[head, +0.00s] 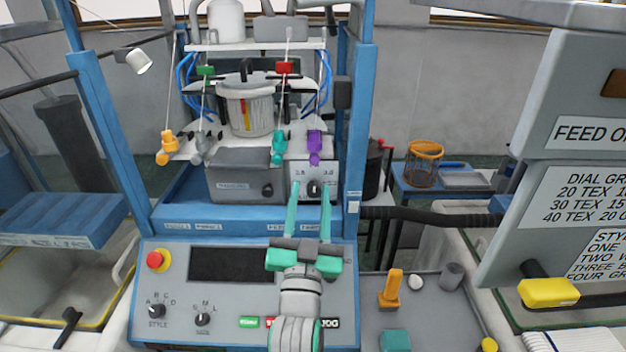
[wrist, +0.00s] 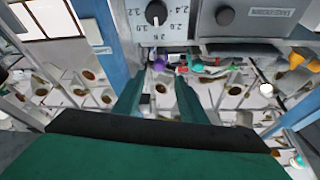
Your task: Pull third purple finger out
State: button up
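One purple finger (head: 314,144) stands at the right end of a row of coloured fingers on the machine's front ledge. To its left are a teal finger (head: 278,147), a grey finger (head: 203,146) and an orange finger (head: 167,147). My gripper (head: 310,188) is open and empty, below the purple finger and in front of the dial plate. In the wrist view my gripper (wrist: 160,82) is spread, with a small purple part (wrist: 159,64) beyond the tips and a teal part (wrist: 197,66) to the right. I see only one purple finger.
A dial (head: 314,188) sits behind my fingertips, beside a grey box (head: 240,176). Blue posts flank the machine. A control panel (head: 235,265) lies below. A tray (head: 440,310) at right holds an orange piece (head: 391,288) and a teal block (head: 395,340).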

jog(key=v, duration=0.3)
jog(key=shift+s+f, duration=0.2)
jog(key=shift+s, duration=0.15)
jog(key=shift+d, duration=0.1)
jog(key=s+f+n+g+y, duration=0.15)
jog(key=s+f, duration=0.45)
jog(key=f, duration=0.6)
jog(key=s+f+n+g+y, duration=0.1)
jog(key=s+f+g, duration=0.1)
jog(key=s+f, duration=0.75)
jog(key=s+f+g, duration=0.1)
jog(key=s+f, duration=0.5)
jog(key=s, duration=0.4)
jog(key=s+f+g, duration=0.2)
jog(key=s+f, duration=0.4)
jog(key=s, duration=0.5)
jog(key=shift+s+d+f+n, duration=0.3)
jog(key=shift+d+f+n, duration=0.05)
jog(key=shift+d+n, duration=0.1)
jog(key=shift+g+h, duration=0.25)
